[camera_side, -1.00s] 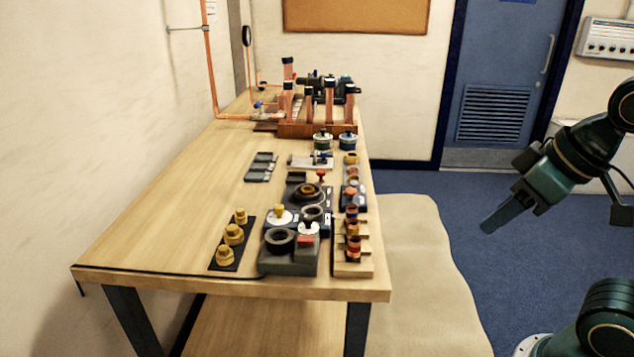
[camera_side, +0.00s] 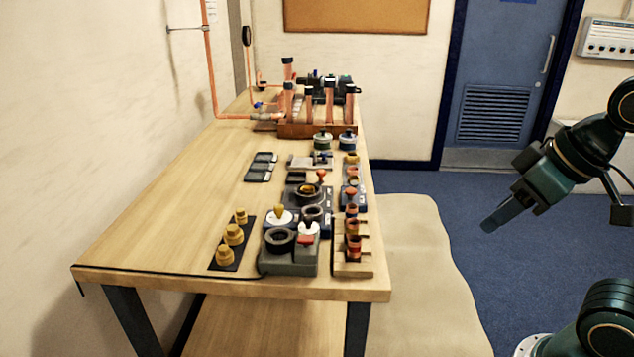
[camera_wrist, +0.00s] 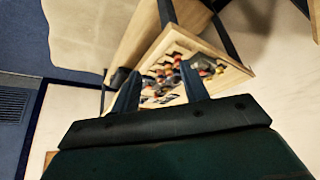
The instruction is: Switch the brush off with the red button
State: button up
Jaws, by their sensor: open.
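A grey box (camera_side: 288,263) stands at the near end of the wooden bench, with a dark ring (camera_side: 280,240) on top. A red button (camera_side: 305,240) sits on its top right, in front of a white disc. I take the ring to be the brush's opening; whether the brush turns cannot be told. My gripper (camera_side: 488,228) is open and empty, off to the right of the bench over the floor, well apart from the button. In the wrist view my two fingers (camera_wrist: 161,68) stand apart, with the bench beyond them; the button is too small to pick out there.
The bench (camera_side: 160,235) also holds yellow fittings (camera_side: 232,235) on a black strip, a wooden rack (camera_side: 353,262) of small parts right of the box, and a copper manifold (camera_side: 315,115) at the far end. The bench's left side is clear.

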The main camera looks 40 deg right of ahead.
jog(key=shift+w+r, duration=0.1)
jog(key=c, duration=0.7)
jog(key=shift+w+r, duration=0.1)
jog(key=shift+w, duration=0.05)
grip_shut()
jog(key=w+a+r+m+g, duration=0.1)
jog(key=w+a+r+m, duration=0.15)
jog(key=w, duration=0.45)
jog(key=w+a+r+m+g, duration=0.2)
jog(key=w+r, duration=0.1)
jog(key=w, duration=0.5)
jog(key=w+a+f+m+g, duration=0.1)
jog(key=w+a+f+m, duration=0.1)
jog(key=w+a, duration=0.2)
jog(key=w+a+f+m+g, duration=0.1)
jog(key=w+a+f+m, duration=0.1)
jog(key=w, duration=0.8)
jog(key=shift+a+f+g, duration=0.3)
jog(key=shift+a+f, duration=0.05)
jog(key=shift+a, duration=0.5)
jog(key=shift+w+m, duration=0.1)
jog(key=shift+m, duration=0.15)
